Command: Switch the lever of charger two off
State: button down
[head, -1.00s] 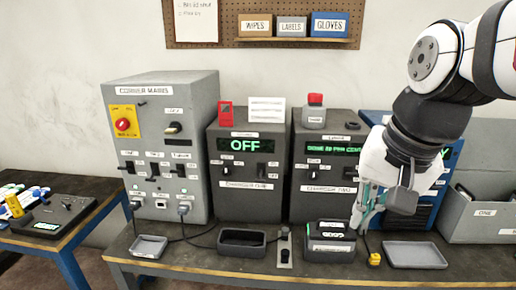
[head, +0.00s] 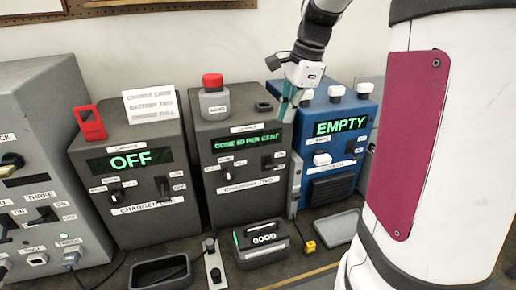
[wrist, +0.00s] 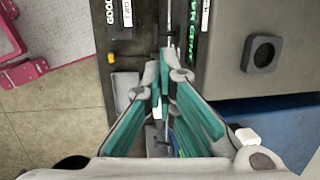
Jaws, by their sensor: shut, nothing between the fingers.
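Charger two (head: 233,125) is a dark grey box in the middle of the head view. Its green display (head: 247,142) reads "DONE 80 PER CENT". Its lever (head: 270,163) is a dark handle at the lower right of its front, between small labels; I cannot tell its position. My gripper (head: 285,118) is shut and empty, pointing down beside charger two's upper right front edge, above the lever and apart from it. In the wrist view the teal-padded fingers (wrist: 165,62) meet near charger two's front, with its display text (wrist: 181,35) just beyond. The lever is not clear there.
Charger one (head: 130,170), reading "OFF", stands left. A blue unit (head: 340,130) reading "EMPTY" stands close on the right. A battery (head: 262,243) marked "GOOD" sits in front of charger two. A red-topped canister (head: 213,97) stands on charger two. Trays lie along the bench front.

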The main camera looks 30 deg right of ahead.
jog(key=shift+f, duration=0.1)
jog(key=p, duration=0.2)
send_near(266, 164)
jog(key=f, duration=0.1)
jog(key=s+f, duration=0.1)
jog(key=f, duration=0.1)
jog(key=a+f, duration=0.1)
jog(key=f, duration=0.1)
jog(key=shift+s+a, duration=0.1)
jog(key=shift+s, duration=0.2)
jog(key=shift+w+b, duration=0.1)
jog(key=shift+b, duration=0.35)
